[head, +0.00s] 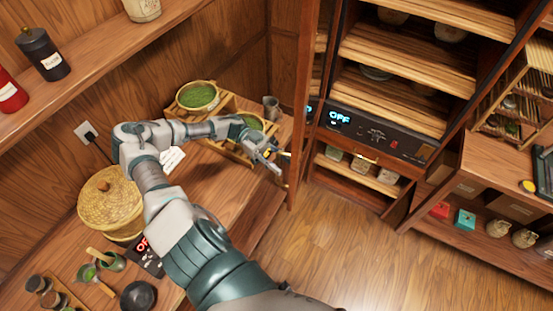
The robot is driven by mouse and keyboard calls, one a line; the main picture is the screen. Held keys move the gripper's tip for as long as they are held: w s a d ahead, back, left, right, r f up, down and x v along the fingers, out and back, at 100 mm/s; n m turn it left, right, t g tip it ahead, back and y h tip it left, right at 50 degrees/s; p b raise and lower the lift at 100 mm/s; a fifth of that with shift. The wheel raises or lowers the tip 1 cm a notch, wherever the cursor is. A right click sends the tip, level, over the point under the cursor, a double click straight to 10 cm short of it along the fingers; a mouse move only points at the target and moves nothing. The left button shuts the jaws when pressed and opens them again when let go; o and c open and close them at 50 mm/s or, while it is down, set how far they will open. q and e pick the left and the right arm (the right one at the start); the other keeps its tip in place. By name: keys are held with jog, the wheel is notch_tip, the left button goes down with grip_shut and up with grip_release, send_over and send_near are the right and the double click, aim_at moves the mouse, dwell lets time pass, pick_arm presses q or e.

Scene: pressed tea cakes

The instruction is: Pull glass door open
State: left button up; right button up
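The wooden cabinet (415,72) at the upper right has slatted shelves and a dark panel reading OFF. The glass door (302,95) stands swung out at the cabinet's left side, seen nearly edge-on. Its wooden frame shows as a tall narrow strip, with a sliver of glass beside it. My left gripper (274,155) is just left of the door's lower part, close to a small light piece that may be its handle. I cannot tell whether it touches the door or whether its fingers are closed. My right gripper is out of view.
Left of the door, a wooden counter holds bowls of green leaves (198,96) on a rack, a metal cup (271,107), and a woven basket (111,204). A low shelf unit (505,172) stands at the right. The wooden floor (340,250) before the cabinet is clear.

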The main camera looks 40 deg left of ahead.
pick_arm(q)
jog(key=a, duration=1.2)
jog(key=shift+s, duration=0.15)
jog(key=shift+a+f, duration=0.1)
jog(key=shift+a, duration=0.05)
jog(key=shift+f, duration=0.1)
